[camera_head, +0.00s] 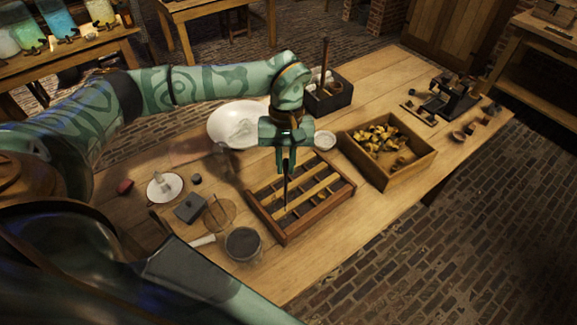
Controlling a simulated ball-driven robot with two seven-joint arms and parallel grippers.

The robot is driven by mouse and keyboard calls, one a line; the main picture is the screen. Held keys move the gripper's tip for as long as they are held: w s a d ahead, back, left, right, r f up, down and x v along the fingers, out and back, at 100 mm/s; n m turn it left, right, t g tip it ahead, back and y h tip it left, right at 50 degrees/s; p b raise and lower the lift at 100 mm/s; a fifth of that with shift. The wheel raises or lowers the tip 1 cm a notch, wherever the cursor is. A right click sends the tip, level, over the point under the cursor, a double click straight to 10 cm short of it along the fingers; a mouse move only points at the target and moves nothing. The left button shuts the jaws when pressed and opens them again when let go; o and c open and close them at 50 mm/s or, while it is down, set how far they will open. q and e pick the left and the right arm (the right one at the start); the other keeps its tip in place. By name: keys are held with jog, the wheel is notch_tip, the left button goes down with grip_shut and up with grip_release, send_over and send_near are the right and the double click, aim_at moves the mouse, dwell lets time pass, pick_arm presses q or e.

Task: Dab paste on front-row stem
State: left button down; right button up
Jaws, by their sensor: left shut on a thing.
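My left gripper (285,163) hangs above the slatted wooden rack (337,203) in the middle of the table. It is shut on a thin dark rod (286,192) that points straight down. The rod's lower end is over the rack's slats; I cannot tell whether it touches anything. Individual stems in the rack are too small to make out, and the arm hides part of its far side. A dark round pot (243,243) stands at the rack's near left; I cannot tell whether it holds paste. My right gripper is not in view.
A white bowl (221,127) is behind left of the rack. A wooden crate (413,177) of yellowish pieces stands to the right. A dark box (335,99) with an upright handle is behind. A grey block (190,208) and white dish (165,187) are left. The near right table is clear.

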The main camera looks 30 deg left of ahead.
pick_arm(q)
jog(key=f+b, duration=0.1)
jog(key=f, duration=0.1)
jog(key=w+a+f+n+b, duration=0.1)
jog(key=f+b, duration=0.1)
jog(key=w+a+f+n+h+b, duration=0.1)
jog(key=f, duration=0.1)
jog(key=shift+w+b, duration=0.2)
jog(key=shift+b, duration=0.2)
jog(key=shift+f, duration=0.1)
dwell(1.0)
jog(key=shift+p, duration=0.4)
jog(key=shift+f, duration=0.25)
dwell(1.0)
dwell(0.8)
